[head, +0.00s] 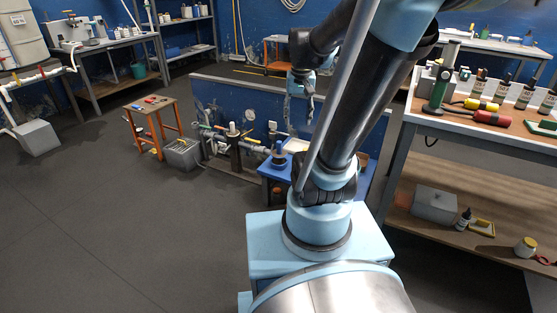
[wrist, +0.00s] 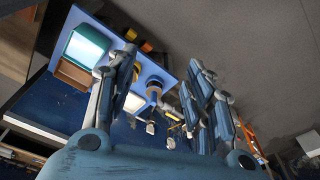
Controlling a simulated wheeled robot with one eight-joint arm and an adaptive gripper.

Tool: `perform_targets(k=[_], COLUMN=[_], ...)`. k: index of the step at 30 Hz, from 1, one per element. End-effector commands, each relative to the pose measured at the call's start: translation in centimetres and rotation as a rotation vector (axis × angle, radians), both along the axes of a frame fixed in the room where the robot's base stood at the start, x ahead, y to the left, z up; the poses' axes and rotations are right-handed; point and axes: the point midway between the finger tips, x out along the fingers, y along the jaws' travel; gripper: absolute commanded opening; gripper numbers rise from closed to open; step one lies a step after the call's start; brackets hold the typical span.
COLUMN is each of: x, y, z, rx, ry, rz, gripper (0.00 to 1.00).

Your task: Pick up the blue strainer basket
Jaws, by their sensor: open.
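My gripper (head: 299,112) hangs in front of the low blue wall in the head view. In the wrist view my gripper (wrist: 163,92) has its fingers spread wide, with nothing between them. A small dark-blue round piece (head: 279,160), possibly the blue strainer basket, stands on a blue stand (head: 272,174) below and left of the gripper. My arm hides part of the stand. In the wrist view the blue stand (wrist: 138,56) lies beyond the fingers with small round items on it; I cannot tell which is the basket.
A pipe run (head: 232,137) lies along the low blue wall (head: 237,104), left of the stand. A grey crate (head: 183,154) and an orange stool (head: 151,105) are further left. A workbench (head: 480,135) with bottles stands at right.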

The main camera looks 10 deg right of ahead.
Motion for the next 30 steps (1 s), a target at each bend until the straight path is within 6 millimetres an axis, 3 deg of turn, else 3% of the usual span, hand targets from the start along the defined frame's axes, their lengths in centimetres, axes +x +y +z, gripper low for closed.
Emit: perform_targets(k=[6,14,23,30], x=[6.0,13.2,21.4,27.8], y=[0.1,0.2,0.2,0.2], z=[0.9,0.5,-1.9,-5.4], rx=[0.008,0.016,0.025,0.029], ry=[0.019,0.041,0.064,0.084], rz=[-0.056,-0.126,-0.208,-0.274], gripper=[0.47,0.47,0.47,0.47])
